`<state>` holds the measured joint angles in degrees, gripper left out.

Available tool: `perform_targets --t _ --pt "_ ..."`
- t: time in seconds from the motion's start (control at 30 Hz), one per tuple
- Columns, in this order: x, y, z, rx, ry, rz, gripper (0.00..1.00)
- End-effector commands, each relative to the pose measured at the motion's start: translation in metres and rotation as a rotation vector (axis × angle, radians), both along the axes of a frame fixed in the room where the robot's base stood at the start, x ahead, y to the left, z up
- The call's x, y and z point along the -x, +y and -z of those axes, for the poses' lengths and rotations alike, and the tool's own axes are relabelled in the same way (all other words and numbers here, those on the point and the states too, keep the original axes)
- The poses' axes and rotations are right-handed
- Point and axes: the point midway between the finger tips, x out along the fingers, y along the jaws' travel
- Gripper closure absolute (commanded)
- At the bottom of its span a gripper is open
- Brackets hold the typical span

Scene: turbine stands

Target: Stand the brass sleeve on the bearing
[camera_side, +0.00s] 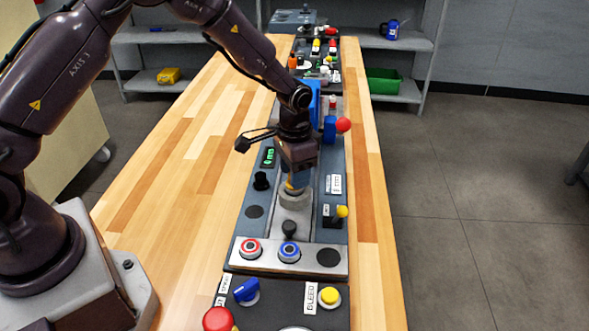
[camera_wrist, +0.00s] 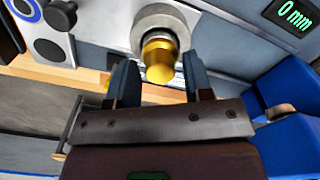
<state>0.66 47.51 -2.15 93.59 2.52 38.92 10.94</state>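The brass sleeve (camera_wrist: 160,63) is a short gold cylinder in the middle of the wrist view. It lines up with the round grey bearing (camera_wrist: 147,25), and a silver ring shows between them. In the side view a bit of the brass sleeve (camera_side: 293,188) shows just above the bearing (camera_side: 294,201), and it looks upright. My gripper (camera_wrist: 160,72) has its fingers on either side of the sleeve, with narrow gaps showing, so it looks open. In the side view my gripper (camera_side: 297,181) points down over the bearing and hides most of the sleeve. Exact contact between sleeve and bearing is unclear.
A panel with red (camera_side: 250,248) and blue (camera_side: 289,251) buttons lies in front of the bearing. A red ball (camera_side: 343,125) stands behind. The wooden bench (camera_side: 165,190) is clear at left.

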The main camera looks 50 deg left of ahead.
Motion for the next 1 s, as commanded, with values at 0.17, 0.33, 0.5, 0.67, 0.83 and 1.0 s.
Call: perform_targets --t 0.17,0.33,0.5,0.67,0.83,1.0 --pt "0.0 0.0 0.0 0.0 0.0 0.0 0.42" --pt "0.0 0.0 0.0 0.0 0.001 0.0 0.33" --pt "0.0 0.0 0.0 0.0 0.001 0.0 0.33" --pt "0.0 0.0 -0.006 0.0 -0.001 0.0 0.33" --pt "0.0 0.0 -0.02 0.001 -0.002 0.0 0.33" --pt "0.0 0.0 -0.034 0.001 -0.002 0.0 0.33"
